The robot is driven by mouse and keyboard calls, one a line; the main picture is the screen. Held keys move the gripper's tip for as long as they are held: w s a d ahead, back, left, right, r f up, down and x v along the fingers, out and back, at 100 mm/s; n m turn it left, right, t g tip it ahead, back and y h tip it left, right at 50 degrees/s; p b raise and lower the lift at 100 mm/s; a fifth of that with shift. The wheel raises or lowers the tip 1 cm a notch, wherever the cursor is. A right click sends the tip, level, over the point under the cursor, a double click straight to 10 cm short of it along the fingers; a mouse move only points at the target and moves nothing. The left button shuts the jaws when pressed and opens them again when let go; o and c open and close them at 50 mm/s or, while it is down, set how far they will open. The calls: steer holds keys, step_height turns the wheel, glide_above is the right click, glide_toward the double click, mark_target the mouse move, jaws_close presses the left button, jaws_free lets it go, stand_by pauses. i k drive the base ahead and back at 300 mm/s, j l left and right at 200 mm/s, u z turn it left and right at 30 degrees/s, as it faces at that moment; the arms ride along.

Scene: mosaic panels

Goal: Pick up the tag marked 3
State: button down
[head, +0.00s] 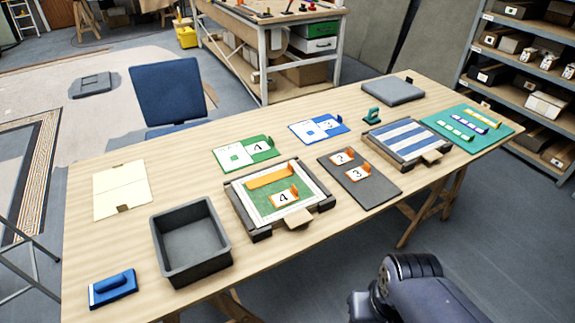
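The tag marked 3 (358,173) is a white card with an orange tab at its right. It lies on a dark grey board (373,192) right of the table's middle. A similar tag marked 2 (342,157) lies just behind it on the same board. Another orange-tabbed tag marked 4 (284,197) lies on the green panel in a framed tray (258,228) to the left. A dark part of my arm shows at the bottom right, in front of the table and apart from the tags. My gripper's fingers cannot be made out.
A deep grey bin (191,241) and a blue block (112,289) stand at the left. A blue-striped panel (405,137) and a teal mat (480,138) are at the right. Green (262,157) and blue (334,131) cards lie behind. The table's front right edge is clear.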

mark_target(355, 175)
steer(key=i+l+u, duration=0.2)
steer(key=i, duration=0.25)
steer(key=i+l+u, duration=0.25)
steer(key=i, duration=0.15)
